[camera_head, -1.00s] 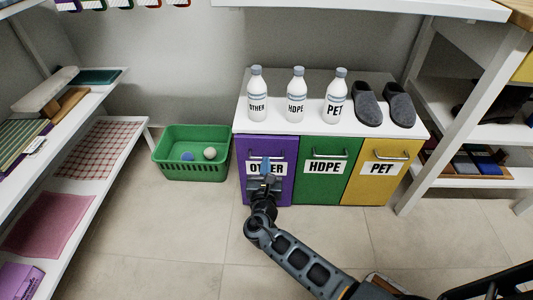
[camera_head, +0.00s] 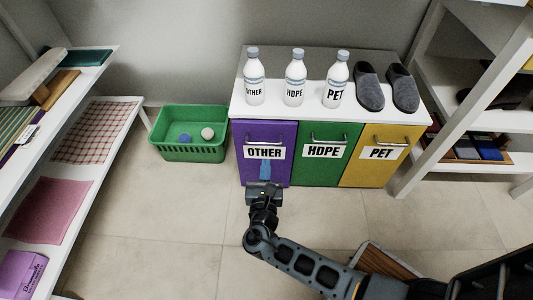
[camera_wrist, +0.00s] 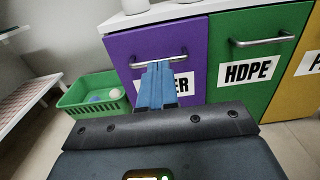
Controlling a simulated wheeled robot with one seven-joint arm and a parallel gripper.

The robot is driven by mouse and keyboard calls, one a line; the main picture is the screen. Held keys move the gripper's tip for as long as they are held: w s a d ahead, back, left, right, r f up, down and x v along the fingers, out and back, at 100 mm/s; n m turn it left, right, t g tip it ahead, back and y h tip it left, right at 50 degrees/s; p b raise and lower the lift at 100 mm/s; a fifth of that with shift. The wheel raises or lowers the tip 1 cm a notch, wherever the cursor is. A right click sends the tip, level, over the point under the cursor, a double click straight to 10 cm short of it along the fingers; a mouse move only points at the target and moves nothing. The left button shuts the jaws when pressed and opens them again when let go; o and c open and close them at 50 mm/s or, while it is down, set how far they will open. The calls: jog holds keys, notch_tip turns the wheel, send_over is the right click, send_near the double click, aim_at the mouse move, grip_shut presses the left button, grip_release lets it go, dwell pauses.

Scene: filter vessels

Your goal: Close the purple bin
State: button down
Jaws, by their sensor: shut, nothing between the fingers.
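The purple bin (camera_head: 247,171) is the left one of three bins in a white-topped cabinet. Its front carries a white label reading OTHER and a metal bar handle (camera_head: 264,139). The front looks flush with the green bin beside it. My gripper (camera_head: 265,168) is shut and empty, with its blue fingers in front of the purple front, just below the label.
The green HDPE bin (camera_head: 316,168) and yellow PET bin (camera_head: 364,173) stand to the right. Bottles and grey slippers (camera_head: 369,88) sit on the cabinet top (camera_head: 281,112). A green basket (camera_head: 190,152) with two balls is at left.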

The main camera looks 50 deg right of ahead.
aim_at(268, 127)
jog(key=b+x, duration=0.3)
jog(key=x, duration=0.9)
jog(key=shift+w+d, duration=0.25)
jog(key=shift+w+d+f+b, duration=0.1)
jog(key=shift+w+d+b, duration=0.35)
jog(key=shift+d+b, duration=0.15)
jog(key=shift+w+d, duration=0.25)
jog(key=shift+d, duration=0.05)
jog(key=shift+r, duration=0.2)
jog(key=shift+d, duration=0.1)
